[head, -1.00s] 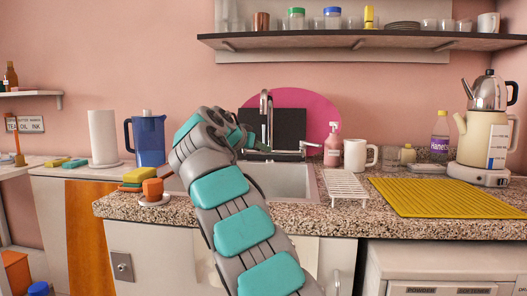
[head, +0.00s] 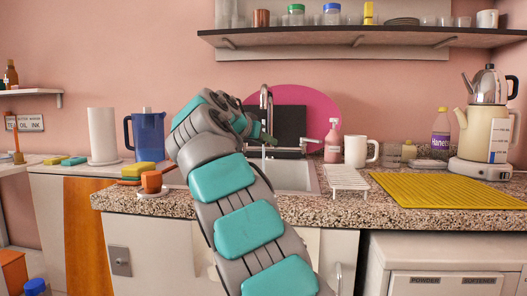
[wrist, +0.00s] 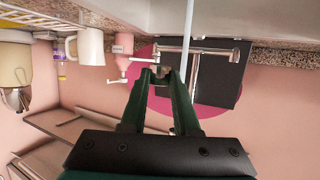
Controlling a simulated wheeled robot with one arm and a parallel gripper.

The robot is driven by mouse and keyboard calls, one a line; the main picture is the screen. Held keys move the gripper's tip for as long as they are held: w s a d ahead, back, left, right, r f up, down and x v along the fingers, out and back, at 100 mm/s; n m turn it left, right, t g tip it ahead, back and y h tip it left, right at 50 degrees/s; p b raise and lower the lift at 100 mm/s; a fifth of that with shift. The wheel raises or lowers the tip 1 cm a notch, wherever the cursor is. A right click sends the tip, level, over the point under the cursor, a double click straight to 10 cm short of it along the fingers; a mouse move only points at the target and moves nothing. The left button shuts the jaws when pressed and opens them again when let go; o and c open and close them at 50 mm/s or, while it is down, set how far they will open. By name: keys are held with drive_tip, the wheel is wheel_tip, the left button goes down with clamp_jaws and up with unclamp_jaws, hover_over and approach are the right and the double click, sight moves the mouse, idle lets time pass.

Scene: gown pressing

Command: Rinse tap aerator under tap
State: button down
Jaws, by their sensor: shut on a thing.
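The metal tap (head: 264,103) stands behind the sink (head: 292,177) in the head view. A pale stream of water (wrist: 189,30) runs from it in the wrist view, which is upside down. The stream also shows in the head view (head: 263,156). My gripper (wrist: 160,72) is shut on a small grey metal piece, which looks like the aerator (wrist: 155,71). The piece is beside the stream in the wrist view, with a gap between them in the picture. In the head view my gripper (head: 272,140) is above the sink and the held piece is too small to make out.
A pink soap bottle (head: 332,142), a white mug (head: 360,152) and a white rack (head: 345,179) stand right of the sink. A yellow mat (head: 445,190) lies farther right. Sponges (head: 151,168) and an orange cup (head: 151,182) sit left. A shelf (head: 350,38) hangs above.

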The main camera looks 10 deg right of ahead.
drive_tip(key=s, duration=0.1)
drive_tip(key=s+r+b, duration=0.1)
drive_tip(key=s, duration=0.1)
drive_tip(key=s+b, duration=0.1)
drive_tip(key=s, duration=0.1)
drive_tip(key=shift+s+d+r, duration=0.25)
drive_tip(key=shift+d+r, duration=0.15)
idle(0.8)
